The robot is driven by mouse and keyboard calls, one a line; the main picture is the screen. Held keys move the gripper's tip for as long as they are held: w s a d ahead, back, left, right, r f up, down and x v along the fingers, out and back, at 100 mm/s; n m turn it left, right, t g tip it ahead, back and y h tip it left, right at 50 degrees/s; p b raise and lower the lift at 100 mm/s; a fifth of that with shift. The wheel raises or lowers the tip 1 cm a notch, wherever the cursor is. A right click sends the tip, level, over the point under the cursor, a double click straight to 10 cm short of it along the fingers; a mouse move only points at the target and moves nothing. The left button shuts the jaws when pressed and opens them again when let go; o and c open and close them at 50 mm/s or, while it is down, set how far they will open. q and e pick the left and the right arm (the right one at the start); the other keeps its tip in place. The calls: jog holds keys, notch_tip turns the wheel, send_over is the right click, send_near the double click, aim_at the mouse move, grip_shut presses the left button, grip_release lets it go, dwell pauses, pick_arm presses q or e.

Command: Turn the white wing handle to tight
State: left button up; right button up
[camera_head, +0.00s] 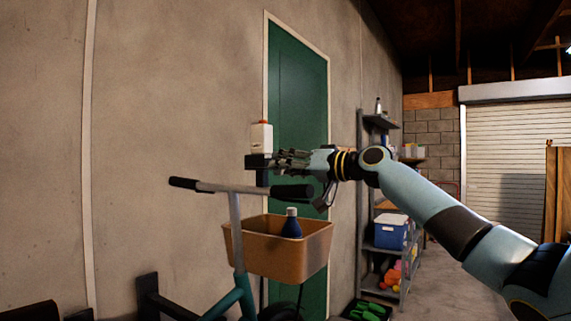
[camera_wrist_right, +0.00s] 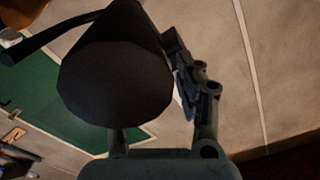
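I cannot pick out a white wing handle in either view. In the head view my right gripper (camera_head: 283,159) reaches left, beside a dark block (camera_head: 257,161) under a white bottle with an orange cap (camera_head: 262,138). Whether it touches the block is unclear. In the right wrist view a large dark, many-sided round end (camera_wrist_right: 115,82), probably the bike's right handlebar grip (camera_head: 292,191), hides one finger and much of the space between the fingers. The other finger shows at right. My left gripper is in neither view.
A bicycle with a tan basket (camera_head: 277,262) holding a dark blue bottle (camera_head: 291,225) stands just below my right gripper. A green door (camera_head: 298,110) is behind. A grey shelf with a blue cooler (camera_head: 391,232) stands further back. Open floor lies right of the shelf.

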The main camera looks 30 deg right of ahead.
jog(key=shift+c, duration=0.2)
grip_shut()
jog(key=shift+m, duration=0.3)
jog(key=m+p, duration=0.3)
jog(key=m, duration=0.2)
jog(key=shift+r+m, duration=0.1)
jog(key=shift+m, duration=0.2)
jog(key=m+p, duration=0.3)
jog(key=m, duration=0.2)
jog(key=shift+m, duration=0.3)
dwell(0.3)
